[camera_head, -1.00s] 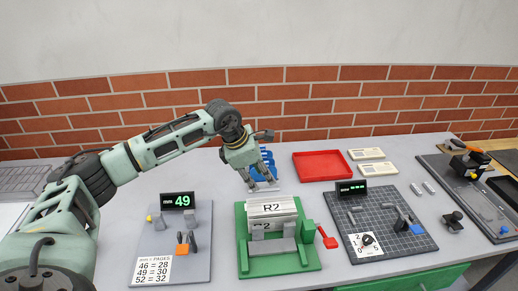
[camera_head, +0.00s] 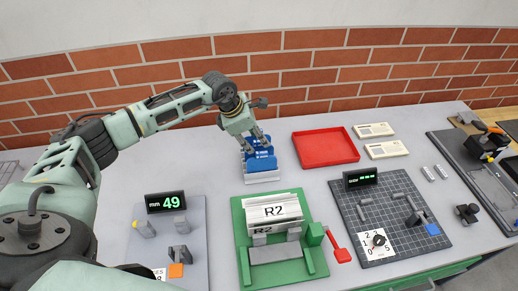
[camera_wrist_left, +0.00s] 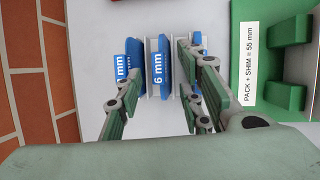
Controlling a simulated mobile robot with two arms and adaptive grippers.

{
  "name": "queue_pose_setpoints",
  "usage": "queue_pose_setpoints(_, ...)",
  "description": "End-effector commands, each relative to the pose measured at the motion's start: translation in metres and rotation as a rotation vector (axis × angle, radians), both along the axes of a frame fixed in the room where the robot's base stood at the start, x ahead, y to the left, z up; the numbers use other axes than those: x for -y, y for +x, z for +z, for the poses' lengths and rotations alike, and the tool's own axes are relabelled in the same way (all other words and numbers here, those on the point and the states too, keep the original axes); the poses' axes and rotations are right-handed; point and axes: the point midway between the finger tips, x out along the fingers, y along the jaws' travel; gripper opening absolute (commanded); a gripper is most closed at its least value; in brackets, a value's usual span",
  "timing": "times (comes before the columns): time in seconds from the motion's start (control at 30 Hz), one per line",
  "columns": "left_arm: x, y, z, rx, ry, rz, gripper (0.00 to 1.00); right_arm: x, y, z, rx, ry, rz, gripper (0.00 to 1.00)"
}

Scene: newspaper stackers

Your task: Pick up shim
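Blue shims (camera_head: 262,163) stand in a white slotted rack (camera_head: 262,179) behind the green fixture in the head view. The left wrist view shows the shim labelled "6 mm" (camera_wrist_left: 162,62) near the middle, one labelled "mm" (camera_wrist_left: 133,75) to its left, and one to its right partly hidden by a finger. My left gripper (camera_head: 254,146) is over the back of the rack, fingers pointing down. In the wrist view its fingers (camera_wrist_left: 165,92) are spread apart, and the 6 mm shim shows in the gap between them. Contact cannot be told. My right gripper is out of view.
The green fixture (camera_head: 246,262) holds a pack marked R2 (camera_head: 273,211) just in front of the rack. A red tray (camera_head: 326,147) lies to the right. A gauge board reading 49 (camera_head: 175,203) is at left, and a dark grid board (camera_head: 390,215) at right. A brick wall stands behind.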

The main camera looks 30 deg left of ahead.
Motion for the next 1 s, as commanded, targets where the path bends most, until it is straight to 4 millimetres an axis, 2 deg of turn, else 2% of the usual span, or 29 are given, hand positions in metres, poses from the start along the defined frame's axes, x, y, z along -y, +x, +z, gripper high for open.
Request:
queue_pose_setpoints(0.03, 0.003, 0.000, -0.002, -0.004, -0.001, 0.000, 0.35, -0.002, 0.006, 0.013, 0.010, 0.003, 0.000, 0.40)
queue_pose_setpoints(0.2, 0.006, 0.008, -0.022, 0.000, -0.001, 0.001, 0.35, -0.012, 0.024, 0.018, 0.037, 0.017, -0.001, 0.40)
queue_pose_setpoints(0.47, 0.006, 0.009, -0.026, 0.001, 0.000, 0.000, 0.35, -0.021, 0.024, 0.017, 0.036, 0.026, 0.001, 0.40)
queue_pose_setpoints(0.87, 0.006, 0.009, -0.025, 0.001, 0.000, 0.000, 0.00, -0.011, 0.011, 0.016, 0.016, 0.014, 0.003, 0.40)
queue_pose_setpoints(1.0, 0.006, 0.009, -0.025, 0.001, 0.000, 0.000, 0.00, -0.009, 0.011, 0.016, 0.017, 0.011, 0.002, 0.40)
